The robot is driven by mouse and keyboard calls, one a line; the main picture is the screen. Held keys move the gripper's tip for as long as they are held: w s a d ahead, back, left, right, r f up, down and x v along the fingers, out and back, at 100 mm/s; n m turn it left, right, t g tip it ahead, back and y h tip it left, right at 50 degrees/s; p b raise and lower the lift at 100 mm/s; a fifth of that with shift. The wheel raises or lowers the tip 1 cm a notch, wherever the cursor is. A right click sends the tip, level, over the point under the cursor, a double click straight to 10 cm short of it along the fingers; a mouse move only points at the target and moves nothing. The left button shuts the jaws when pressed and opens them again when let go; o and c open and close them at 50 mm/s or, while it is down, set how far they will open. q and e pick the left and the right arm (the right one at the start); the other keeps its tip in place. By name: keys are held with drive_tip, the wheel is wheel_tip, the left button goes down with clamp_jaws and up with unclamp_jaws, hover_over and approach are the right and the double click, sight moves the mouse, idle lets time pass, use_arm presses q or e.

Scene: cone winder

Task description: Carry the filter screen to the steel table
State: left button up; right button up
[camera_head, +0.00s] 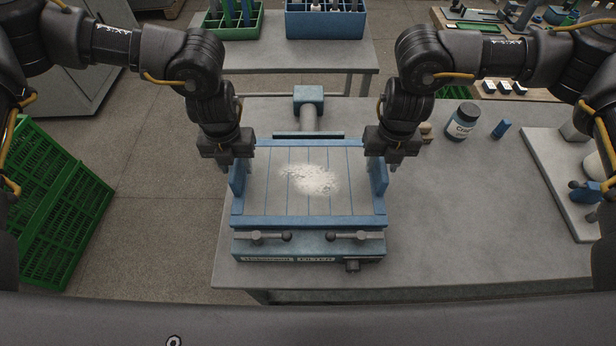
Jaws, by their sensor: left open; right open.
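The filter screen (259,195) is a flat grey panel in a blue frame with raised blue side handles. It sits on a blue-green filter housing (310,245) on the near grey table. A patch of white lint or powder lies on the middle of the screen. My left gripper (236,172) is open at the screen's left handle. My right gripper (383,170) is open at the right handle. I cannot tell whether the fingers touch the handles. A grey table (300,58) at the back may be the steel table.
The back table holds a green crate (232,28) and a blue crate (325,20). A labelled jar (463,121) and a small blue item (501,128) stand on the right. Green crates (62,205) stand on the floor at left. The near table is clear at front right.

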use_arm(q)
drive_tip(key=shift+f, duration=0.95)
use_arm(e)
drive_tip(key=shift+f, duration=0.95)
use_arm(q)
drive_tip(key=shift+c, duration=0.4)
use_arm(e)
drive_tip(key=shift+c, duration=0.4)
use_arm(q)
clamp_jaws()
use_arm(e)
clamp_jaws()
